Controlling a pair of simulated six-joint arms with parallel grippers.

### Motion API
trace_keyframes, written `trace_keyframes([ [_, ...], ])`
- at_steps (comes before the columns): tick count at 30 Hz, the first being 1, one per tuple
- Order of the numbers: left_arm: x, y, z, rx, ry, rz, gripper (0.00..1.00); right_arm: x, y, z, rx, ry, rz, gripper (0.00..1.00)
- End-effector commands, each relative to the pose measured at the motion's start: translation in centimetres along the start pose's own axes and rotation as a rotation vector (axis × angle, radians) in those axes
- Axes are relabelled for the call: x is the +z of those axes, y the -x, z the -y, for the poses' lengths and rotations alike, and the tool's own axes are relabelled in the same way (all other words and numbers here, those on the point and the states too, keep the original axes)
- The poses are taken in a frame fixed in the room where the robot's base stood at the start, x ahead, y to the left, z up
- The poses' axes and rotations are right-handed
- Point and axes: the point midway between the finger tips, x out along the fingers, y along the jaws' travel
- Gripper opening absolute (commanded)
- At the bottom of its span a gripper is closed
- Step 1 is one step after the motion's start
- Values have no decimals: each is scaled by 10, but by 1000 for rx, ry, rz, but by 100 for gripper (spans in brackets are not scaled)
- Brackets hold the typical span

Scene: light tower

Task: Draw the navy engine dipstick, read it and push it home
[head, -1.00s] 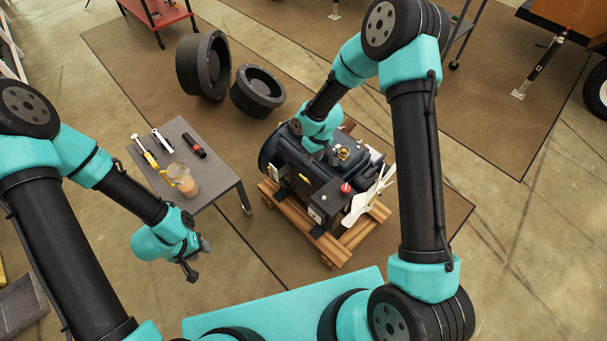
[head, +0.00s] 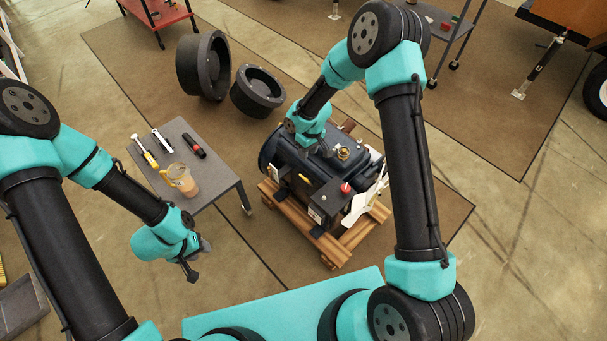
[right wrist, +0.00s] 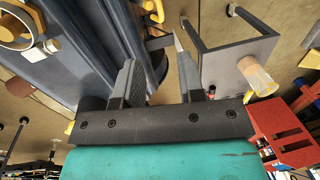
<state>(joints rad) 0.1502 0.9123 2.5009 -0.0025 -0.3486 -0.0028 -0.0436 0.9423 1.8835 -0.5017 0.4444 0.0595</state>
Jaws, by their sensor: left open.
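The dark blue engine (head: 283,158) lies on a wooden pallet in the head view, with a gold filler neck (head: 343,153) on top and a small yellow part (head: 304,178) on its near side. I cannot pick out the navy dipstick for certain. My right gripper (head: 324,150) is over the engine's top, left of the filler neck. In the right wrist view its fingers (right wrist: 154,62) are apart beside the engine's blue side, with nothing clearly held between them. My left gripper (head: 197,265) is open and empty, in front of the grey table, away from the engine.
The grey table (head: 218,172) left of the engine holds a jug of amber liquid (head: 181,180) and several small tools.

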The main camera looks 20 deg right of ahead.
Motion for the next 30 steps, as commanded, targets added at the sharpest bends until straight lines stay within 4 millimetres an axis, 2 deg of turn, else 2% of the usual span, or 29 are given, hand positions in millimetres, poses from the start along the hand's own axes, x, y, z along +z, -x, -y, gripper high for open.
trace_keyframes([
  [3,0,0,0,0,0,0,42,1,-23,0,-2,0,4,36],
  [18,0,0,0,0,0,0,42,1,-107,1,-4,0,2,36],
  [24,0,0,0,0,0,0,42,1,-127,0,-2,-1,0,36],
  [30,0,0,0,0,0,0,42,0,-132,0,-2,-1,-1,36],
])
